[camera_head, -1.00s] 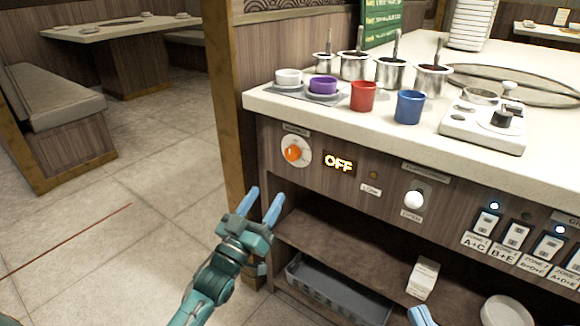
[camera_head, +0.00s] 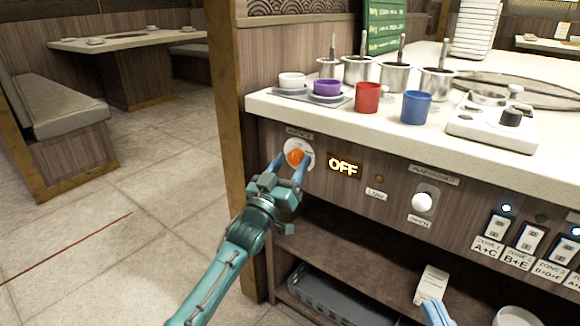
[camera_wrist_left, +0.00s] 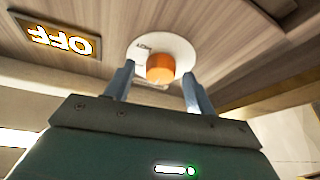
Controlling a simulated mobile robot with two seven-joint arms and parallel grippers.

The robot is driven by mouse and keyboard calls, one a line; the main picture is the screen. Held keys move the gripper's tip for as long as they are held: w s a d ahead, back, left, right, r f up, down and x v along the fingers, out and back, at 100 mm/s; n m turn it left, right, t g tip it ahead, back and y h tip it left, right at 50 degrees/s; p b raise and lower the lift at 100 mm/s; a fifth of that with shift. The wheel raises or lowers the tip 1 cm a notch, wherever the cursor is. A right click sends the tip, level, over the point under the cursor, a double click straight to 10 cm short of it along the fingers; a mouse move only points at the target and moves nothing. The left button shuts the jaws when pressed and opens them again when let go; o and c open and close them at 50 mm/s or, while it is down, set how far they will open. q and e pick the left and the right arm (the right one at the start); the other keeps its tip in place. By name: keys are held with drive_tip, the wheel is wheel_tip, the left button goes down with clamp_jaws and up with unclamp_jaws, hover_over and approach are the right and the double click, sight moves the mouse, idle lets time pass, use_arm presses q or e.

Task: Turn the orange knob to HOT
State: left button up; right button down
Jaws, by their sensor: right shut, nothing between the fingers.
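The orange knob (camera_head: 295,157) sits on a round white dial plate (camera_head: 304,146) on the counter's wooden front panel. The display (camera_head: 343,166) to its right reads OFF. My left gripper (camera_head: 286,163) is open in front of the knob, with its blue fingers on either side of the dial. In the left wrist view the knob (camera_wrist_left: 160,68) shows between the two fingertips (camera_wrist_left: 157,78), apart from both. The dial's markings are too small to read. My right gripper (camera_head: 434,310) shows only in part at the bottom edge, shut and empty.
A white knob (camera_head: 422,201) and several switches (camera_head: 496,229) are further right on the panel. Above, the counter holds a red cup (camera_head: 368,98), a blue cup (camera_head: 416,107) and metal pots (camera_head: 394,74). An open shelf (camera_head: 330,252) with a grey tray (camera_head: 335,292) lies below.

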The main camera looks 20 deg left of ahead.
use_arm(q)
drive_tip(key=c, duration=0.9)
drive_tip(key=shift+c, duration=0.3)
use_arm(e)
drive_tip(key=shift+f, duration=0.1)
